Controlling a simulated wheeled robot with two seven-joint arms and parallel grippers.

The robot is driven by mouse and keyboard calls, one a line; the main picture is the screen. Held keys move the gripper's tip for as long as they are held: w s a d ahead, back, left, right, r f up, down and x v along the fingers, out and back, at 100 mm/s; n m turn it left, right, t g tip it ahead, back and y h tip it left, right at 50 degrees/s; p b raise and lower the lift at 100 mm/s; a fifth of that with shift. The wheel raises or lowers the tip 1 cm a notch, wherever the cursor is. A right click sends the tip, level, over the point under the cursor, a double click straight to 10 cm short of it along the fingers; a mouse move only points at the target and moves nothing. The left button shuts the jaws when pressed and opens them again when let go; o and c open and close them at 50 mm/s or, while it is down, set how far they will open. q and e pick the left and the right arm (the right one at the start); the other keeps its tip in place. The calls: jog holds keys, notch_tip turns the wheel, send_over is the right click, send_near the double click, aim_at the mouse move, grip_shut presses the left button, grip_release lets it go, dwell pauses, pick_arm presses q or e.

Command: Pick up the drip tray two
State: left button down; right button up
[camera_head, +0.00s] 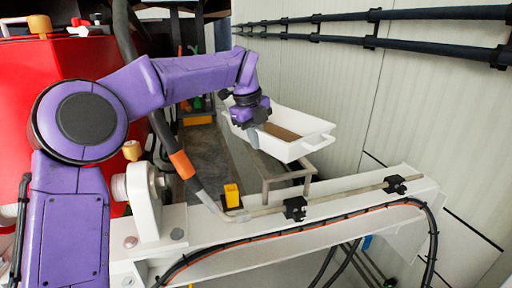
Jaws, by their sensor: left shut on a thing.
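The drip tray (300,147) is a white, open, rectangular tray with a brownish inside bottom. It is right of centre, over a small grey metal stand (288,179); I cannot tell whether it touches the stand. My left arm is purple and reaches in from the left over the pump. My left gripper (252,135) points down at the tray's near left side and is shut on its rim. The fingertips are small and partly hidden by the wrist. My right gripper is not in view.
A white beam (330,212) with a pipe, black clamps and an orange cable crosses the foreground. A red machine (50,62) stands at left. A pale panelled wall (405,110) with black pipes (410,14) closes off the right. A dark hose with an orange band (182,164) hangs near my arm.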

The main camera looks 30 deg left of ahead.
pick_arm(q)
jog(key=s+d+r+b, duration=0.5)
jog(key=s+r+b, duration=0.1)
jog(key=s, duration=0.4)
jog(key=shift+d+r+b, duration=0.3)
jog(key=shift+d+r, duration=0.05)
jog(key=shift+r, duration=0.05)
